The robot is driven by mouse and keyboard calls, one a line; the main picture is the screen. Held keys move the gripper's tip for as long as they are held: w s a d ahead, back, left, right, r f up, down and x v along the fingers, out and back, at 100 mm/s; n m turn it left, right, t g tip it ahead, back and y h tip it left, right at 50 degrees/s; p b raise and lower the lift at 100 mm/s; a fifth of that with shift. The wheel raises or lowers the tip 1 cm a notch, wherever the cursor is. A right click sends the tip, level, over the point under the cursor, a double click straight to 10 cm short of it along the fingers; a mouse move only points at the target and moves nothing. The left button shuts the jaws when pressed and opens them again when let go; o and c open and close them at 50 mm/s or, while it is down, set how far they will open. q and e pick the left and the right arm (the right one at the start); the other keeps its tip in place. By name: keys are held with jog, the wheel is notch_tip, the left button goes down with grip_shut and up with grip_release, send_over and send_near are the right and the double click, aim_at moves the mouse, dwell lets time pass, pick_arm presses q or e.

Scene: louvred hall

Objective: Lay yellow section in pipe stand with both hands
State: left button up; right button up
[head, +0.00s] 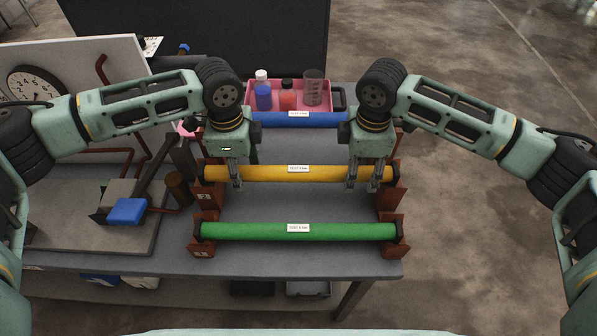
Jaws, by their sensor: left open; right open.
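The yellow section (270,173) is a long pipe with a white label, lying level across the middle of the table in the head view. Its ends rest at the brown-red brackets of the pipe stand (390,200). My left gripper (236,186) is open at the left part of the yellow section, with its fingers reaching down at the pipe. My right gripper (362,186) is open at the right part, its fingers also at the pipe. I cannot tell whether the fingers touch it. A green section (260,231) lies in front and a blue section (300,119) behind, both parallel.
A pink tray (330,111) with bottles and a beaker stands at the back of the grey table (300,262). To the left are a panel with a gauge (35,88), piping and a blue-handled valve (127,211). Open floor lies to the right.

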pick_arm(q)
jog(key=shift+f, duration=0.1)
grip_shut()
pick_arm(e)
grip_shut()
dwell(0.3)
